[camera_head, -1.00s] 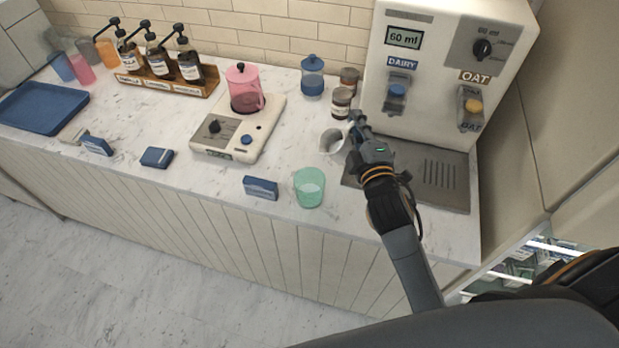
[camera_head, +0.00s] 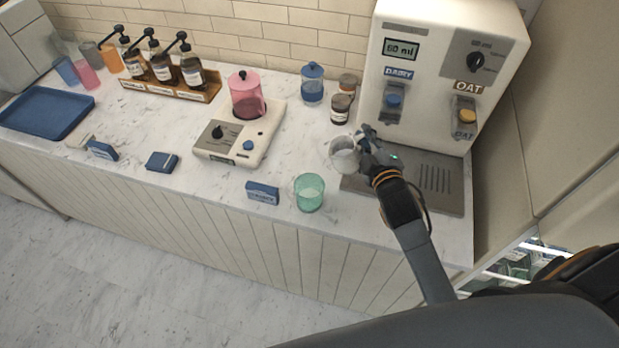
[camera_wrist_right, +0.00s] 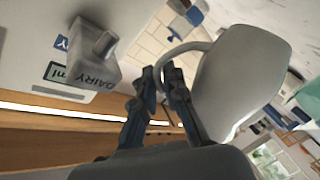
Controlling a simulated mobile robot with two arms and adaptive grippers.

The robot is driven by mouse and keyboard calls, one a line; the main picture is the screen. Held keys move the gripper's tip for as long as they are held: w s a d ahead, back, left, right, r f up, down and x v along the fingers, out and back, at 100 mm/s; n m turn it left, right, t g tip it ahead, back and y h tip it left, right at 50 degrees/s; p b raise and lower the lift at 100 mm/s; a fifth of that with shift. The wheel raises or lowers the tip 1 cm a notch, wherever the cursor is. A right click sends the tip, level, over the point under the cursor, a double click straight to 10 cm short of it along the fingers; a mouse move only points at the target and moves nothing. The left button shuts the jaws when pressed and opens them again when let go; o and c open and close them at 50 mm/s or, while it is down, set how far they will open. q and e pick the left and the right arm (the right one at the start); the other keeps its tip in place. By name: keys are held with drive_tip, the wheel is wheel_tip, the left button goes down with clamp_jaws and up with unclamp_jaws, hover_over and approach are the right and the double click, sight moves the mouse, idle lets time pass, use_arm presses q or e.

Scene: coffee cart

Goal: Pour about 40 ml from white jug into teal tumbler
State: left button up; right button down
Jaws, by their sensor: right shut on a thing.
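The white jug (camera_head: 344,155) is in my right gripper (camera_head: 366,141), near the left edge of the dispenser's drip tray. The right wrist view shows the gripper's fingers (camera_wrist_right: 163,84) shut on the handle of the jug (camera_wrist_right: 238,80). The jug's contents and its exact tilt cannot be made out. The teal tumbler (camera_head: 309,193) stands on the counter near the front edge, left of and nearer than the jug, apart from it. It looks to have some pale liquid in it. My left gripper is not in view.
The milk dispenser (camera_head: 440,75) stands behind my right arm with its drip tray (camera_head: 437,190). A blue label block (camera_head: 262,193) sits beside the tumbler. A hotplate (camera_head: 222,143) bears a pink jug (camera_head: 246,95). Dark jars (camera_head: 341,108) stand behind the jug.

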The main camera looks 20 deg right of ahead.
drive_tip(key=f+m, duration=0.1)
drive_tip(key=f, duration=0.3)
drive_tip(key=f+m+g+y, duration=0.1)
drive_tip(key=f, duration=0.1)
drive_tip(key=shift+w+d+f+m+b, duration=0.25)
drive_tip(key=shift+d+f+m+b, duration=0.05)
drive_tip(key=shift+d+f+b, duration=0.1)
drive_tip(key=shift+a+f, duration=0.1)
idle(0.6)
